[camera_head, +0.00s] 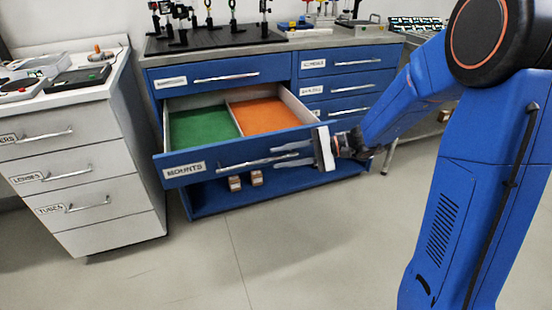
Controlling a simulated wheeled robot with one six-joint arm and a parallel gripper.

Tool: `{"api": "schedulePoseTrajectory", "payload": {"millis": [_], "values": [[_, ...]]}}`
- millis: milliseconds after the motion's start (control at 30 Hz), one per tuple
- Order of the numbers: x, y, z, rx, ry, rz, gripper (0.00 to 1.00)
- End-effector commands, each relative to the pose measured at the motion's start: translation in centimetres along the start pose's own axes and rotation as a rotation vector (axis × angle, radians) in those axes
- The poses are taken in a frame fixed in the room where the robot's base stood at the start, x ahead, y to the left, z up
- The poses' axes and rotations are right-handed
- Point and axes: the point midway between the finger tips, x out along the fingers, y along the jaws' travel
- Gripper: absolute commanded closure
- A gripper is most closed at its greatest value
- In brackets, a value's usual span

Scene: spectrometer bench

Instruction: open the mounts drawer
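The mounts drawer (232,170) is a blue-fronted drawer labelled MOUNTS in the blue bench cabinet. It stands pulled well out, showing a green-lined and an orange-lined compartment with a divider between them; both look empty. Its silver bar handle (245,163) runs across the front. My gripper (274,156) is at the right part of the handle, fingers pointing left. The two fingers are apart, one above and one below the bar's right end. I cannot tell whether either finger touches the bar.
A white drawer cabinet (85,165) stands to the left. Two small brown boxes (245,180) sit on the open shelf below the drawer. Other blue drawers (345,85) at right are shut. Optics stand on the dark benchtop board (215,38). The floor (240,250) in front is clear.

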Motion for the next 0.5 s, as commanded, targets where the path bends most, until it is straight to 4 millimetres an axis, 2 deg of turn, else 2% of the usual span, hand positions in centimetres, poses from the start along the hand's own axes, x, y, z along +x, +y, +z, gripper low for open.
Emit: {"api": "schedulePoseTrajectory", "payload": {"millis": [500], "values": [[-8.6,0.0,-0.1,0.0,0.004,-0.003,0.72]]}}
